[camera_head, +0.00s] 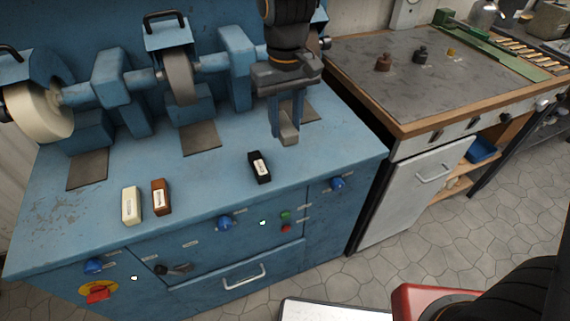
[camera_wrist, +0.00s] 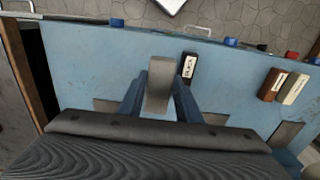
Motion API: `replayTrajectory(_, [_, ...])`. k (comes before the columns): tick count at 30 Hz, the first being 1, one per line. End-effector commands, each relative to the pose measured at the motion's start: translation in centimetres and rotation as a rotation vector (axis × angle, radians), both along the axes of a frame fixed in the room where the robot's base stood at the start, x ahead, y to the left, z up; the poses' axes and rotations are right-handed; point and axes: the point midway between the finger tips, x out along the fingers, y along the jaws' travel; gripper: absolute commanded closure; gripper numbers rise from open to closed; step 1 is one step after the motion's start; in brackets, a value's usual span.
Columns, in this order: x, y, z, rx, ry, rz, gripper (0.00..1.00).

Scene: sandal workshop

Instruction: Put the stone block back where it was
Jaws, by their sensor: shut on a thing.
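My gripper (camera_head: 287,115) is over the right part of the blue bench top, its fingers pointing down. It is shut on a grey-beige stone block (camera_head: 289,133), which hangs below the fingertips. In the wrist view the stone block (camera_wrist: 160,82) sits between the two blue fingers (camera_wrist: 160,100). I cannot tell exactly how far it is above the bench. A black labelled block (camera_head: 259,167) stands on the bench to the left of the gripper and nearer the front; it also shows in the wrist view (camera_wrist: 188,68).
A brown block (camera_head: 161,197) and a cream block (camera_head: 131,205) lie near the front of the blue bench (camera_head: 225,175). Grinding wheels (camera_head: 179,78) line the back, with dark plates (camera_head: 200,138) below. A wooden-edged table (camera_head: 400,90) adjoins at right. Bench space right of the black block is clear.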

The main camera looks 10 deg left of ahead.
Motion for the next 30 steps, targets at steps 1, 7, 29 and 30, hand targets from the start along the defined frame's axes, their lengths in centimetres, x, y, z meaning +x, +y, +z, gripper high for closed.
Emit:
replayTrajectory(1, [0.2,0.0,-0.6,-0.001,0.001,0.0,0.91])
replayTrajectory(7, [0.1,0.0,-2.6,-0.005,0.008,0.0,0.91])
replayTrajectory(29, [0.1,0.0,-10.8,-0.003,0.004,0.001,0.91])
replayTrajectory(30, [0.1,0.0,-10.8,-0.002,0.003,0.001,0.91])
